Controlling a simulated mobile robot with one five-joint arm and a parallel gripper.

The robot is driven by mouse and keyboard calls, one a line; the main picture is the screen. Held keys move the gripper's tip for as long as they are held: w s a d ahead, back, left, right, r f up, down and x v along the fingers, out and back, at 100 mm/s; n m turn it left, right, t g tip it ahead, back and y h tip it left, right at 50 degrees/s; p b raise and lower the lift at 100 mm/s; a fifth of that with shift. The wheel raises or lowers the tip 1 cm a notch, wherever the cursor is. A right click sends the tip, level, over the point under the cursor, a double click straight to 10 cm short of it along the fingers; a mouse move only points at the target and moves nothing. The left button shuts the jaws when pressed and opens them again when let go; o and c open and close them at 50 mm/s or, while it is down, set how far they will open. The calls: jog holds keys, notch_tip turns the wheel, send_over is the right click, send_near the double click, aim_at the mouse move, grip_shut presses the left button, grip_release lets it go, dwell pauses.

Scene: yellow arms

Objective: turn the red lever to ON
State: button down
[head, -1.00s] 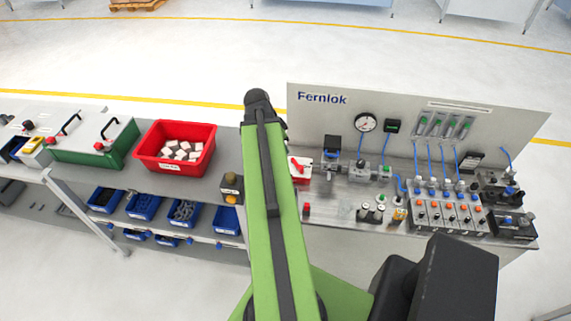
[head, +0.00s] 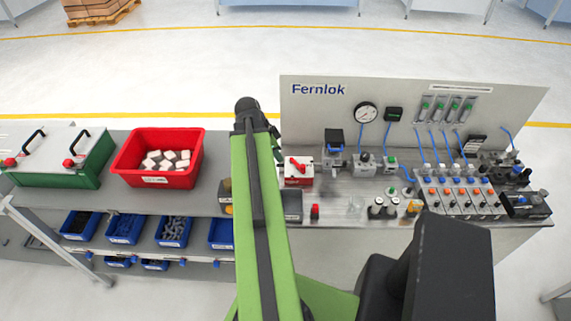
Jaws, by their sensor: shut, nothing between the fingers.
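The red lever (head: 298,164) sits on top of a small white and red box at the left end of the bench under the Fernlok panel. It lies slantwise across the box top. Its ON and OFF markings are too small to read. My green arm rises just left of the box and covers part of the bench there. A dark part of my arm shows at its right edge, close to the lever box. My gripper's fingers cannot be made out; they are hidden behind the arm.
The Fernlok panel (head: 400,120) stands behind the lever, with a gauge (head: 366,113) and blue hoses. A red button (head: 315,211) and several valves crowd the bench to the right. A red bin (head: 157,178) of pale blocks stands on the left bench.

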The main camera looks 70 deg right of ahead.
aim_at(298, 163)
jog(key=b+x, duration=0.2)
jog(key=x, duration=0.1)
jog(key=b+x, duration=0.6)
jog(key=shift+w+a+f, duration=0.15)
jog(key=shift+w+f, duration=0.05)
jog(key=shift+f, duration=0.3)
jog(key=shift+s+d+r, duration=0.15)
jog(key=shift+s+d, duration=0.55)
jog(key=shift+d, duration=0.1)
jog(key=shift+s+d+r, duration=0.15)
jog(key=shift+s+d, duration=0.55)
jog(key=shift+d, duration=0.05)
